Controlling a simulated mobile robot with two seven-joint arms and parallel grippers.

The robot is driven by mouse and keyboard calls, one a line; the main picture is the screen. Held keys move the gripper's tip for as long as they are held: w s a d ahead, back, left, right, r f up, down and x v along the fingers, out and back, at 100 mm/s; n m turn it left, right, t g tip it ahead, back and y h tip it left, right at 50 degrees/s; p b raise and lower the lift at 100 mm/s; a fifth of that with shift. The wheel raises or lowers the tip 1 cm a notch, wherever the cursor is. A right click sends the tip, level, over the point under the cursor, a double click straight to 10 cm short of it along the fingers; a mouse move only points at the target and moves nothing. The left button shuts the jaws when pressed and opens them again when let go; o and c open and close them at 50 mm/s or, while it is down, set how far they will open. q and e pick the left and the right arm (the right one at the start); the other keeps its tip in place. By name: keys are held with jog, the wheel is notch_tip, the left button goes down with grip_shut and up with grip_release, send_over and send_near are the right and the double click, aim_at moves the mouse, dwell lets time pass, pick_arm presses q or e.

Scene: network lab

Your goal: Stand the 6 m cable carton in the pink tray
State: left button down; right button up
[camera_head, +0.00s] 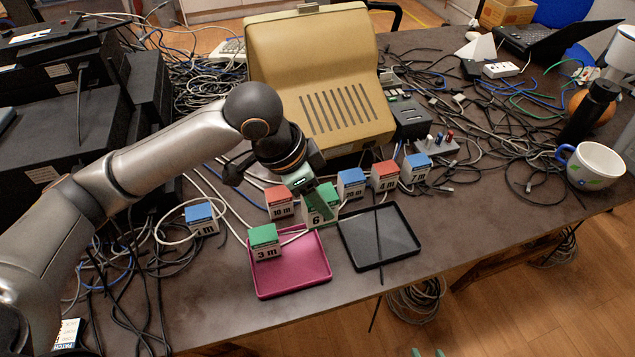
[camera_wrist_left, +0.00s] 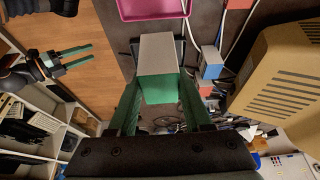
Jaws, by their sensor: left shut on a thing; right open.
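The 6 m carton (camera_head: 320,213), green-topped with a white label, is between the fingers of my left gripper (camera_head: 311,198), which is shut on it. It looks upright, just behind the pink tray's back right corner; whether it touches the table I cannot tell. In the left wrist view the carton (camera_wrist_left: 157,52) shows its grey and green faces. The pink tray (camera_head: 308,272) lies near the front edge, with the green-topped 3 m carton (camera_head: 264,249) at its back left. My right gripper (camera_head: 427,353) barely shows at the bottom edge; the left wrist view shows it open and empty (camera_wrist_left: 90,56).
A black tray (camera_head: 400,252) lies right of the pink one. Red and blue cartons stand close behind: a red 10 m (camera_head: 280,208), a blue one (camera_head: 351,190), a red 4 m (camera_head: 384,182) and another blue one (camera_head: 415,174). Another blue carton (camera_head: 202,224) stands left. Cables clutter the table.

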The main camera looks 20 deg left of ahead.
pick_arm(q)
jog(key=s+r+p, duration=0.1)
jog(key=s+p, duration=0.3)
jog(key=s, duration=0.8)
jog(key=b, duration=0.4)
send_over(301, 243)
jog(key=f, duration=0.9)
jog(key=shift+s+f, duration=0.15)
jog(key=shift+s, duration=0.05)
jog(key=shift+w+f, duration=0.2)
jog(key=shift+f, duration=0.05)
notch_tip(301, 243, down, 2)
jog(key=shift+f+b, duration=0.25)
jog(key=shift+b, duration=0.2)
jog(key=shift+f, duration=0.3)
pick_arm(e)
jog(key=shift+w+a+f, duration=0.15)
jog(key=shift+a+f, duration=0.1)
